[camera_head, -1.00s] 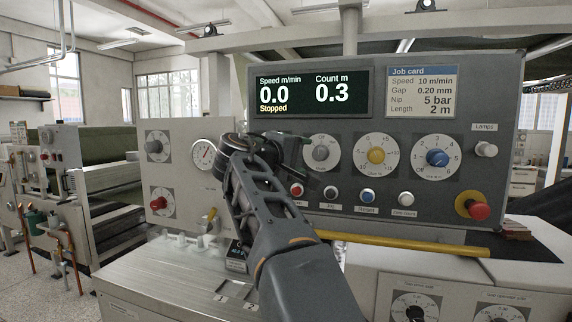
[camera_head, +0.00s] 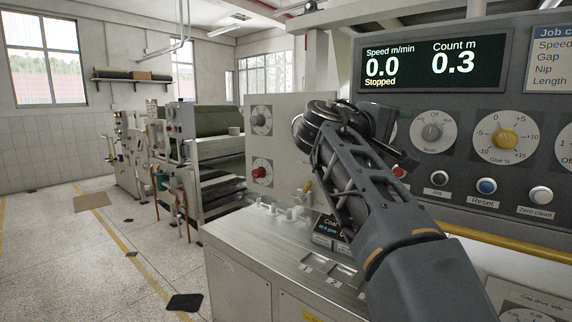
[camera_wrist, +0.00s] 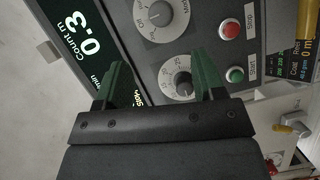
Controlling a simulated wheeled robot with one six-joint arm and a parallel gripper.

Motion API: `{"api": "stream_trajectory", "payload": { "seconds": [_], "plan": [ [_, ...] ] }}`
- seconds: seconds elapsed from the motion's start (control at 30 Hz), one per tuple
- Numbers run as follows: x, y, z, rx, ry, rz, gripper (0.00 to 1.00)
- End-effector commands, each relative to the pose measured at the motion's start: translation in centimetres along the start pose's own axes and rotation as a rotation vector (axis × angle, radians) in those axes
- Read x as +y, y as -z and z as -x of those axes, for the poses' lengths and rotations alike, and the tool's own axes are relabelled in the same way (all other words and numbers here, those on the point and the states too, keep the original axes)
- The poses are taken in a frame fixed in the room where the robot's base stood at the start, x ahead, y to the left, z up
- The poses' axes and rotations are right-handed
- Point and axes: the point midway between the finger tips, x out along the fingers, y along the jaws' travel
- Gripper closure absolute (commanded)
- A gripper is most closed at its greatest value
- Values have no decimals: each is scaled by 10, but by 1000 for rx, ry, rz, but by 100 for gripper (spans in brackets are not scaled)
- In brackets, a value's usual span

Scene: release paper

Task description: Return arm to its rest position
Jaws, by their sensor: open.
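My arm reaches up from the lower right in the head view, bent at the joint in front of the control panel (camera_head: 455,110). My gripper is mostly hidden behind my arm there. In the wrist view my gripper (camera_wrist: 164,80) shows its two dark fingers spread apart, with nothing held between them. The panel face lies beyond the fingers, with a dial (camera_wrist: 177,84) seen between them. The fingers appear apart from the panel, but the exact gap is unclear.
The display (camera_head: 432,66) reads speed 0.0, stopped, count 0.3. A red Stop button (camera_wrist: 229,30) and green Start button (camera_wrist: 235,74) lie beyond the fingers. A yellow bar (camera_head: 505,248) runs below the panel. Open floor (camera_head: 95,260) lies left, with a dark mat (camera_head: 184,302).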

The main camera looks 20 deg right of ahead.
Motion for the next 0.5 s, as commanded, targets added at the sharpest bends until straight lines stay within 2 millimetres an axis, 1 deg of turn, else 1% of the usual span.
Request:
{"api": "stream_trajectory", "payload": {
  "seconds": [0.07, 0.13, 0.17, 0.23, 0.27, 0.3, 0.37, 0.4, 0.47, 0.5],
  "plan": [
    [0, 0, 0, 1, 0, -4, 37],
    [-4, 5, 0, 27, 17, -27, 37],
    [-10, 8, -1, 40, 38, -33, 37],
    [-34, 18, -2, 73, 107, -32, 37],
    [-49, 22, -2, 87, 147, -30, 37],
    [-72, 27, -2, 109, 212, -29, 37],
    [-113, 30, 4, 142, 334, -31, 37],
    [-143, 30, 11, 162, 427, -37, 37],
    [-188, 24, 25, 182, 571, -53, 37],
    [-216, 18, 37, 189, 667, -67, 37]
  ]
}}
